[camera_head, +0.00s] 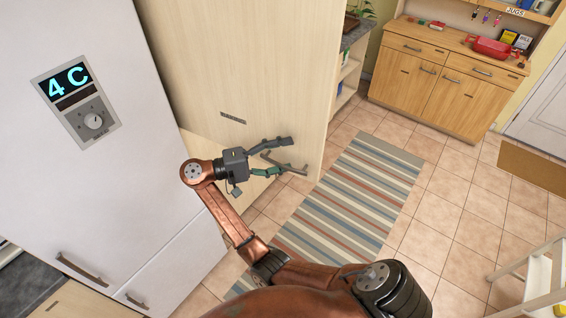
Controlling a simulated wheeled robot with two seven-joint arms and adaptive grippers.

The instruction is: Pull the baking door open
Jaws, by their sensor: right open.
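A tall light-wood door panel (245,60) stands just right of the white fridge. It bears a small dark plate or pull (232,117) whose writing is too small to read, so I cannot confirm it as the baking door. A horizontal seam below it separates a lower wood panel. My right gripper (297,155) is open and empty, its fingers spread and pointing right, in front of the panel's lower part, below and right of the dark plate. Whether a finger touches the wood cannot be told. My left gripper is not in view.
The white fridge (150,170) with a lit display (68,80) fills the left side. A striped rug (350,195) lies on the tiled floor. A wooden sideboard (435,85) stands at the back. A white stool or ladder (540,275) is at lower right.

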